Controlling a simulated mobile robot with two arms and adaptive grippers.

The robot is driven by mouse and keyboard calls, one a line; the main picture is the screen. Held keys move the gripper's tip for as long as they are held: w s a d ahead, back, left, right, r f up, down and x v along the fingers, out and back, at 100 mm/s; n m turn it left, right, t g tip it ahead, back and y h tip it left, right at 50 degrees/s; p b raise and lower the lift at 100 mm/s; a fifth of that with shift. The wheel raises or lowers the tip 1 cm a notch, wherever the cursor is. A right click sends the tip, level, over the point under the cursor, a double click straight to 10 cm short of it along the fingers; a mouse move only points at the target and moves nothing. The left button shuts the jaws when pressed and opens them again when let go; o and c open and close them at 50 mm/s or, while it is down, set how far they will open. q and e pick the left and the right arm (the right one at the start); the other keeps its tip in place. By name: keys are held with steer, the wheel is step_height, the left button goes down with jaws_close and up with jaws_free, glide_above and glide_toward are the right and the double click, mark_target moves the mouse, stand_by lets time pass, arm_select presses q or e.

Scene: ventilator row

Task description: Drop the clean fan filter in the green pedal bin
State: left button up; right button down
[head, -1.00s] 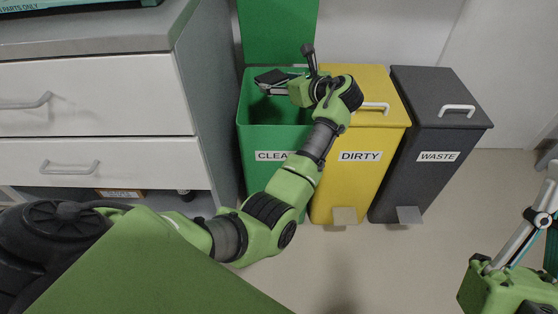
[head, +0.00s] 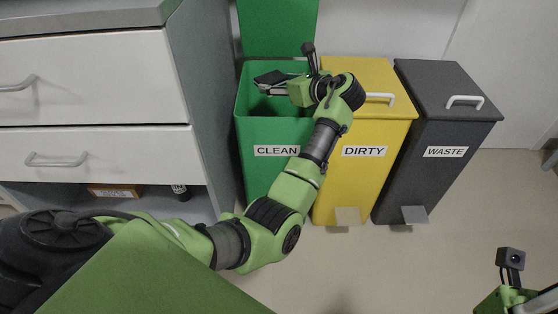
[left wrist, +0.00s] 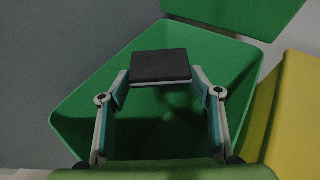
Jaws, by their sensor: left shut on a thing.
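The clean fan filter is a thin dark square pad with a pale edge. It shows at the tip of my left gripper in the head view (head: 272,77) and between its fingers in the left wrist view (left wrist: 160,67). My left gripper (head: 270,84) is shut on it, above the opening of the green pedal bin (head: 270,131) labelled CLEAN. The bin's lid (head: 277,28) stands open, and its rim surrounds the filter in the wrist view. My right gripper (head: 520,300) shows only in part at the lower right; its fingertips are cut off.
A yellow bin (head: 350,190) labelled DIRTY stands right of the green one, lid shut. A dark grey bin (head: 425,185) labelled WASTE is beyond it, also shut. A drawer cabinet (head: 90,95) stands close on the left. The floor (head: 400,275) in front is clear.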

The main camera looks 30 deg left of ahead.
arm_select(q)
steer(key=o, duration=1)
steer(key=shift+d, duration=0.1)
steer(key=v, duration=0.7)
steer(key=shift+s+d, duration=0.1)
steer(key=shift+d, duration=0.05)
